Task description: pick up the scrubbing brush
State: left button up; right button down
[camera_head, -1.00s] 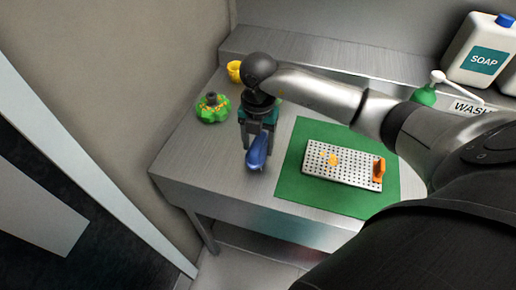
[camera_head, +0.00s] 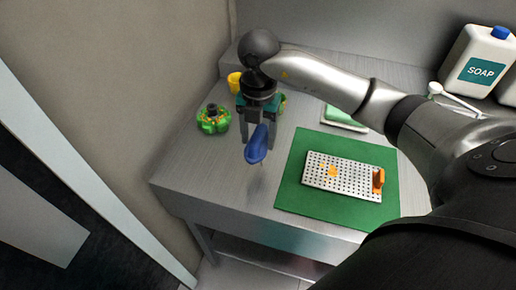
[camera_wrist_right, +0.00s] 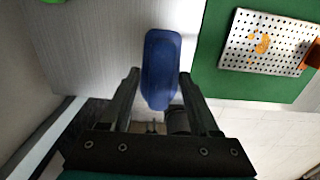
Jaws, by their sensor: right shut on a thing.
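The scrubbing brush (camera_head: 256,147) is blue and oblong. It hangs between the fingers of my right gripper (camera_head: 258,136), above the left part of the metal counter, with a faint shadow below it. In the right wrist view the blue brush (camera_wrist_right: 161,60) sits between the two dark fingers of the gripper (camera_wrist_right: 159,76), its long side pointing away from the palm. My right gripper is shut on it. Its underside is hardly visible. My left gripper is not in view.
A green mat (camera_head: 290,188) with a perforated metal tray (camera_head: 335,190) and an orange block (camera_head: 378,181) lies to the right. A green object with a dark knob (camera_head: 213,118) and a yellow cup (camera_head: 235,82) stand left. A soap bottle (camera_head: 478,65) stands at the back right.

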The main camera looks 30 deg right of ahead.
aim_at(258, 134)
notch_tip(258, 134, up, 13)
jog(key=p, duration=0.1)
jog(key=shift+r+p, duration=0.15)
jog(key=shift+p, duration=0.25)
